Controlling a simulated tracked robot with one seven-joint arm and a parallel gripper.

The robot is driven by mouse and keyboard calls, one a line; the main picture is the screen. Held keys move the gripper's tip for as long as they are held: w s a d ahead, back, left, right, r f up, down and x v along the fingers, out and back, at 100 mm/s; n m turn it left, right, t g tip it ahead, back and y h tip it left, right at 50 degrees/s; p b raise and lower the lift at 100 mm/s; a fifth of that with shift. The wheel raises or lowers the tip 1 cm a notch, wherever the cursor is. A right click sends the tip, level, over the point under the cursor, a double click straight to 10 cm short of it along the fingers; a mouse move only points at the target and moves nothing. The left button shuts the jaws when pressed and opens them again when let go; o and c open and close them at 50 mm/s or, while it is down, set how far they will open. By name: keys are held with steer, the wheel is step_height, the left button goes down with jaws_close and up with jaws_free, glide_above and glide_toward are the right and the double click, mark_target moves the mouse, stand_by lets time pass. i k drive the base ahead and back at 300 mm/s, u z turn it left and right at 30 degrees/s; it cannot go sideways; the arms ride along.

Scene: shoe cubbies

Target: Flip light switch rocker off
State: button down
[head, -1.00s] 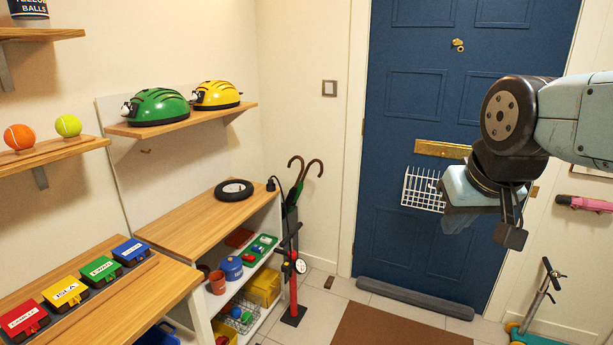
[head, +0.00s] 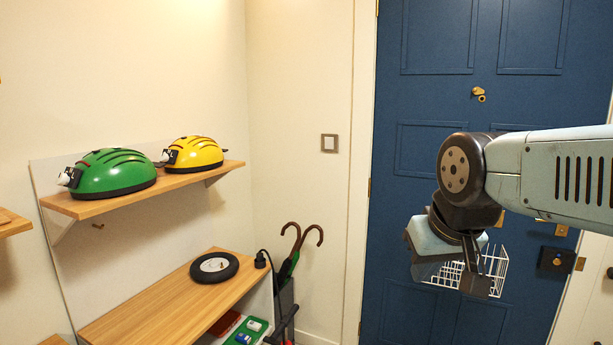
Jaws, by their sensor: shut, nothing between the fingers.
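The light switch (head: 329,143) is a small square plate with a grey-brown frame and a pale rocker. It is on the cream wall, left of the blue door's frame. The rocker's tilt is too small to tell. My gripper (head: 480,280) is at the right in the head view, in front of the blue door, pointing down. It is to the right of the switch, lower in the picture, and apart from it. Its fingers are shut with nothing seen between them.
The blue door (head: 430,80) has a wire basket (head: 497,268) behind my gripper. A shelf (head: 75,207) holds a green helmet (head: 113,174) and a yellow helmet (head: 195,153). A bench (head: 150,305) bears a small wheel (head: 214,267). Umbrellas (head: 292,255) stand below the switch. The wall around the switch is bare.

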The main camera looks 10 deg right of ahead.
mark_target(328, 140)
steer(key=z, duration=0.3)
steer(key=i, duration=1.75)
steer(key=u, duration=0.45)
